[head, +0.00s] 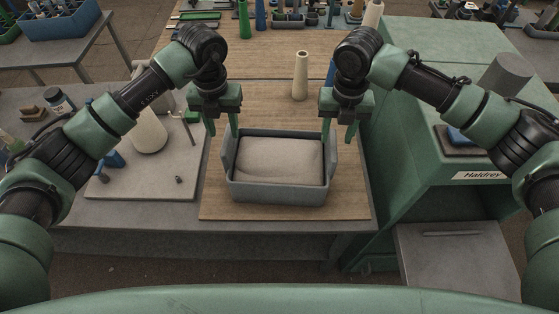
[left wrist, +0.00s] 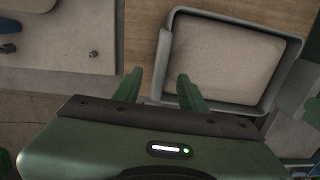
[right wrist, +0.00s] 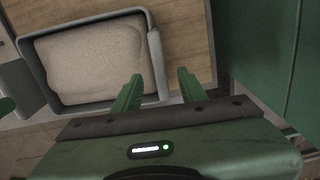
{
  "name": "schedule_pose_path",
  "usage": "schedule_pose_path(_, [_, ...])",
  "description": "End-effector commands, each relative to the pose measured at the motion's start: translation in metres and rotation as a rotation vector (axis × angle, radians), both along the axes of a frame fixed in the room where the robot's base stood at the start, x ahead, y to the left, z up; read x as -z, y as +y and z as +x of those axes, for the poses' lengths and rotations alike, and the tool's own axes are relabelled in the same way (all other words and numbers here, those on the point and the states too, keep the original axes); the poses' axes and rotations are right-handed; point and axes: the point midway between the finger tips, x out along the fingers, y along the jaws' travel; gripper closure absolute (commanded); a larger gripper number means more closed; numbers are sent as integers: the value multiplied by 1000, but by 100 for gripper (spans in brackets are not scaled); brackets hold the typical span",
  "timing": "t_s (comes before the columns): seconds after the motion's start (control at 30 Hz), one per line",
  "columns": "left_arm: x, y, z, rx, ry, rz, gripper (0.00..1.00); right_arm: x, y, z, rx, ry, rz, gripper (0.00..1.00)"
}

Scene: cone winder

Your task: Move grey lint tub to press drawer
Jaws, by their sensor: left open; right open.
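The grey lint tub (head: 277,191) stands on the wooden board, filled with pale lint (head: 278,160). It also shows in the left wrist view (left wrist: 289,45) and in the right wrist view (right wrist: 30,62). My left gripper (head: 221,131) is open above the tub's left end, and my right gripper (head: 339,136) is open above its right end. The press drawer (head: 460,262) appears to be the grey panel with a slot handle low on the green machine labelled Haldrey (head: 479,175).
The wooden board (head: 350,190) has free room beside the tub. A cream cone (head: 301,76) stands behind it. On the left, a pale mat (head: 150,185) holds a large cone (head: 147,130) and small parts. The green machine (head: 400,190) borders the board on the right.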

Motion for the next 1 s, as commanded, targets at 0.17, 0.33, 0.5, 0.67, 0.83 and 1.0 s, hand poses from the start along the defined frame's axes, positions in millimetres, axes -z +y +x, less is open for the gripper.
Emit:
schedule_pose_path(0.17, [4,0,0,0,1,-1,58,4,0,0,1,1,-1,58])
schedule_pose_path(0.33, [25,0,-1,-1,4,0,58,25,0,-1,1,4,-1,58])
schedule_pose_path(0.5, [52,0,-1,-1,4,0,58,52,0,0,2,2,-1,58])
schedule_pose_path(0.67, [70,0,0,-1,2,-1,58,70,0,0,2,2,-1,58])
schedule_pose_path(0.83, [78,0,0,1,0,0,58,78,0,0,0,0,0,58])
schedule_pose_path(1.0, [78,0,0,1,0,0,58,79,0,0,0,0,0,58])
